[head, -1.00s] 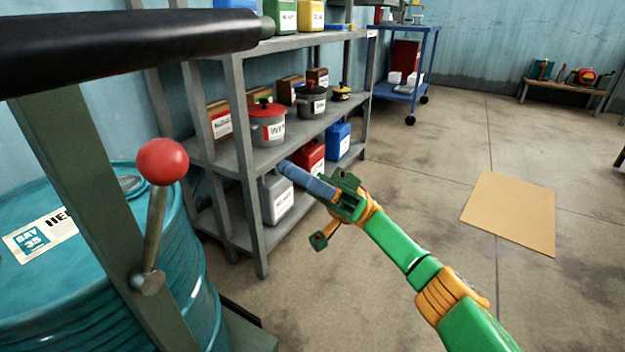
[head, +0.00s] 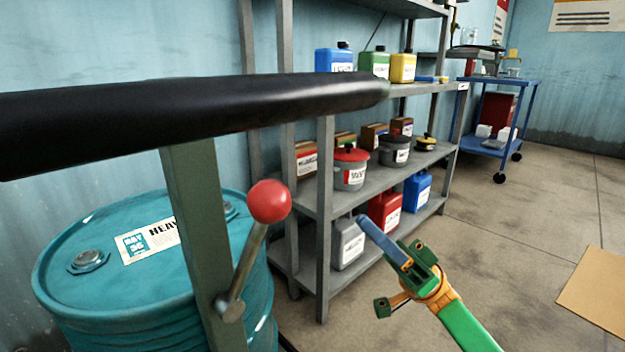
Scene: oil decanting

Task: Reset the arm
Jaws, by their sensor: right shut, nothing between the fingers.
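My right gripper (head: 378,240) is in the lower middle of the head view, on a green arm with an orange cuff. Its blue fingers are together with nothing between them, and they point up and left. It appears in front of the lower part of the grey shelf rack (head: 325,190); I cannot tell how far off the rack is. My left gripper is not in view.
A teal drum (head: 110,285) stands at the left behind a green post (head: 190,210) with a black bar (head: 190,115) and red-knobbed lever (head: 269,201). Canisters and pots fill the rack. A blue cart (head: 495,120) stands behind; cardboard (head: 600,290) lies on open floor at right.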

